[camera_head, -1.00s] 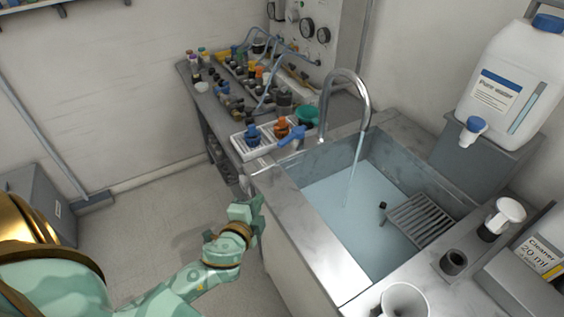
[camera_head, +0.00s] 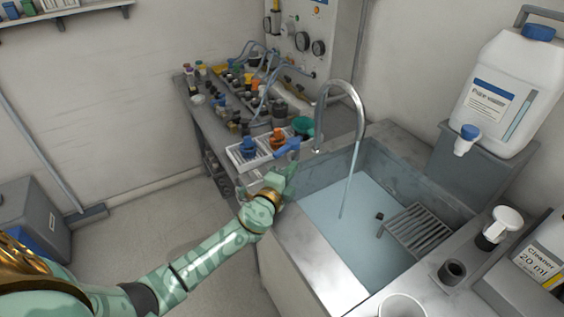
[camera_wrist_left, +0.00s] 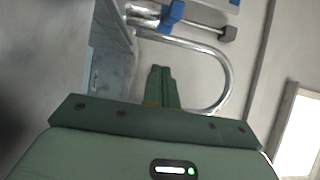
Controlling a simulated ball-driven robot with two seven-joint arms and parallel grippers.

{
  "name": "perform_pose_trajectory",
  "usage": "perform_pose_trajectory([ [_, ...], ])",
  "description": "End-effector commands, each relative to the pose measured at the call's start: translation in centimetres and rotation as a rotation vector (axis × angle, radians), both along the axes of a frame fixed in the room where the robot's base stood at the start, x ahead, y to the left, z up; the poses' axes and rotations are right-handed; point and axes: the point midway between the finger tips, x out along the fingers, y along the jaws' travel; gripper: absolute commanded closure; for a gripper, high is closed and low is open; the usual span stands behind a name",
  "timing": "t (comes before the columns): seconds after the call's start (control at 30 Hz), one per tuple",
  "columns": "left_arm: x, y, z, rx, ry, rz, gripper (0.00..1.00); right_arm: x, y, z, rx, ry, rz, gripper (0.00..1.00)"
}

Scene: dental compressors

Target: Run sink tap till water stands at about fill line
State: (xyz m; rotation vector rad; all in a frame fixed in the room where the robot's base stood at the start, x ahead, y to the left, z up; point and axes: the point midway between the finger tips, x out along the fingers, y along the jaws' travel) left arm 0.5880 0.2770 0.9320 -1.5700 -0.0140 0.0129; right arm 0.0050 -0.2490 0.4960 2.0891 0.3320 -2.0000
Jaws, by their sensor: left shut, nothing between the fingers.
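The chrome sink tap (camera_head: 345,87) arches over the sink basin (camera_head: 392,165), and a thin water stream (camera_head: 348,185) falls from its spout. Its blue lever (camera_head: 288,148) is at the left of the tap's foot. Pale blue water (camera_head: 350,225) covers the basin floor; I cannot make out a fill line. My left gripper (camera_head: 288,175) is over the sink's left edge, just below the lever in the picture. In the left wrist view its fingers (camera_wrist_left: 160,72) are together and empty, with the spout (camera_wrist_left: 222,75) and blue lever (camera_wrist_left: 174,13) beyond them. My right gripper is out of view.
A grey grate (camera_head: 418,228) sits at the basin's right. White trays (camera_head: 250,153) with blue and orange fittings and a green funnel (camera_head: 303,127) stand beside the tap. A pure-water canister (camera_head: 505,95) is on the right. Open floor lies left of the bench.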

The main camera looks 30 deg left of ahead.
Motion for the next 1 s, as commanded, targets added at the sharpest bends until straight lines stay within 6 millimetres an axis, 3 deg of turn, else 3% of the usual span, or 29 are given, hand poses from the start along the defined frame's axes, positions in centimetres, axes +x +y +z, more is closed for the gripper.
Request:
perform_pose_trajectory([
  [0.07,1.6,0.0,-0.1,0.0,-0.001,0.001,1.0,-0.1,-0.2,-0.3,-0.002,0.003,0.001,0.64],
  [0.2,1.8,2.4,-0.2,0.003,0.002,0.001,1.0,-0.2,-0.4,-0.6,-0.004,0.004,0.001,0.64],
  [0.33,2.0,3.5,-0.1,0.002,0.001,0.001,1.0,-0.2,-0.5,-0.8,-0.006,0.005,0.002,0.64],
  [0.77,2.1,4.0,-0.1,0.0,0.001,-0.001,1.0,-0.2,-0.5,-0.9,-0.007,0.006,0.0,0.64],
  [0.87,2.1,4.3,-0.5,0.001,0.002,-0.021,1.0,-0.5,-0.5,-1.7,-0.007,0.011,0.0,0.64],
  [1.0,2.1,5.3,-1.4,0.004,0.006,-0.115,1.0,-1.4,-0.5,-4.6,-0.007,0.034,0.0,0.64],
])
